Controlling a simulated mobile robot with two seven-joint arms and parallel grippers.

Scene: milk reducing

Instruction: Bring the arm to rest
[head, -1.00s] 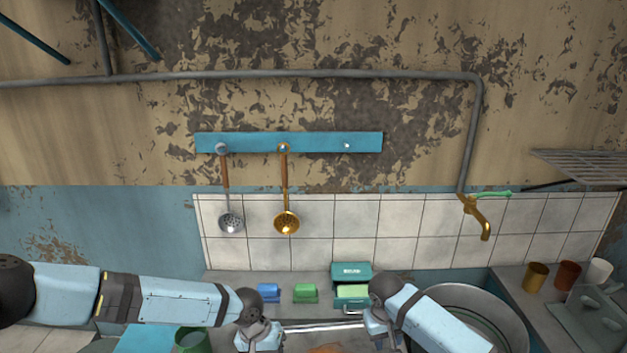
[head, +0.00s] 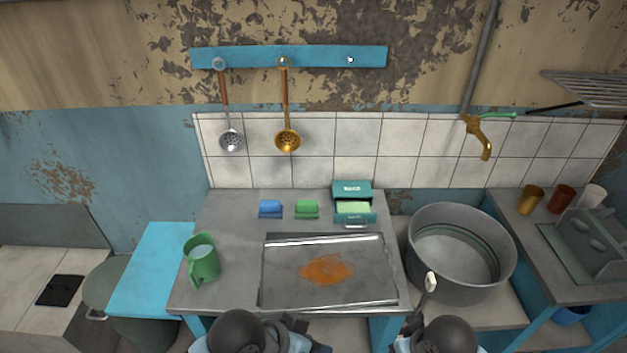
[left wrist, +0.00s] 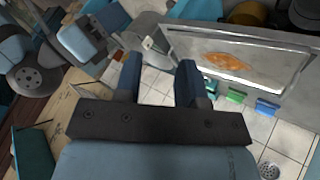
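My left arm's dark joint (head: 237,330) is at the bottom edge of the head view, in front of the counter. In the left wrist view my left gripper (left wrist: 160,78) has its two fingers apart with nothing held between them. My right arm's dark joint (head: 450,335) is at the bottom right; its gripper cannot be made out. A metal tray (head: 285,288) with an orange-brown patch (head: 327,269) lies on the counter, apart from my left gripper; it also shows in the left wrist view (left wrist: 270,42).
A green jug (head: 202,262) with pale liquid stands left of the tray. A large metal pot (head: 470,290) is on the right. A blue sponge (head: 270,209), a green sponge (head: 306,209) and a green box (head: 352,190) line the back. Two ladles hang on the wall.

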